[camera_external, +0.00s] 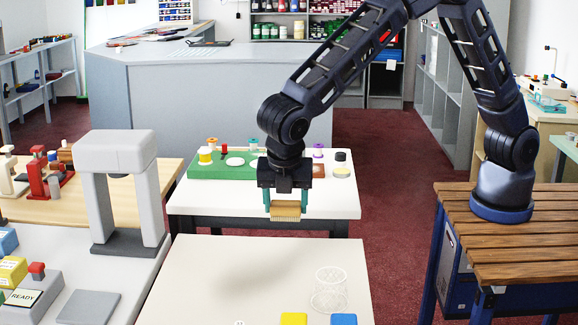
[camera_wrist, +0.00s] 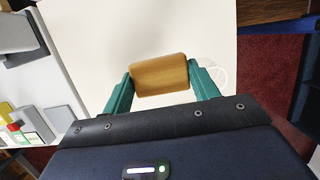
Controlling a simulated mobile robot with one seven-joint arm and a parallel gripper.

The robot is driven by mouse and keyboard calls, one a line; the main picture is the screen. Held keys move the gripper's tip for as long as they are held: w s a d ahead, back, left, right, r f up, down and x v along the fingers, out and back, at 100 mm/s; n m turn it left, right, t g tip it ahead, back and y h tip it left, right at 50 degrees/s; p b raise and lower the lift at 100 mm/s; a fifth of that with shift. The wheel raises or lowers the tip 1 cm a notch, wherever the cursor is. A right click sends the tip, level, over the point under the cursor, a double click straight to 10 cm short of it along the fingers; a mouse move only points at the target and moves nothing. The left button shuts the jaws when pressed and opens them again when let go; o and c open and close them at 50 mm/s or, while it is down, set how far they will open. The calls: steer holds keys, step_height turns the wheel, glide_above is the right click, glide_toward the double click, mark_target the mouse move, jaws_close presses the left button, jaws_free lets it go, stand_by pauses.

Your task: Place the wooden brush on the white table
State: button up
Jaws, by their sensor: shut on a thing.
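My gripper (camera_external: 285,207) is shut on the wooden brush (camera_external: 285,213), which hangs in the air with its pale bristles facing down. In the wrist view the brush's wooden back (camera_wrist: 159,75) sits between my two teal fingers. Two pale tables are in the external view. A white table (camera_external: 340,202) with dark legs stands behind, and its front edge lies behind the brush in the picture. A cream-white table (camera_external: 215,275) stands nearer the camera. In the wrist view a pale tabletop (camera_wrist: 130,35) spreads beneath the brush. The brush appears clear of both tables; its exact height cannot be told.
A clear wire-like cylinder (camera_external: 328,290) stands on the near table, with yellow (camera_external: 294,319) and blue (camera_external: 343,319) blocks at its front. The back table holds a green board (camera_external: 222,173) with spools and a small jar (camera_external: 341,164). A grey arch-shaped device (camera_external: 118,190) stands left.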

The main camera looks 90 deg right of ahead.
steer(key=shift+d+r, duration=0.1)
steer(key=shift+r, duration=1)
steer(key=w+d+r+m+g, duration=0.1)
steer(key=w+d+m, duration=0.15)
steer(key=d, duration=0.95)
steer(key=w+d+m, duration=0.2)
steer(key=d+m, duration=0.1)
steer(key=d, duration=1)
steer(key=w+d+r+m+g, duration=0.1)
steer(key=w+d+m, duration=0.15)
steer(key=d, duration=0.95)
step_height(320, 180, up, 3)
steer(key=m+g+y, duration=0.1)
steer(key=m+y, duration=0.2)
steer(key=m, duration=0.7)
glide_above(331, 152)
steer(key=w, duration=0.1)
steer(key=f, duration=1.9)
steer(key=shift+a+f, duration=0.25)
steer(key=shift+f, duration=0.15)
steer(key=o, duration=0.6)
steer(key=shift+f, duration=0.15)
steer(key=o, duration=0.5)
steer(key=shift+c, duration=0.2)
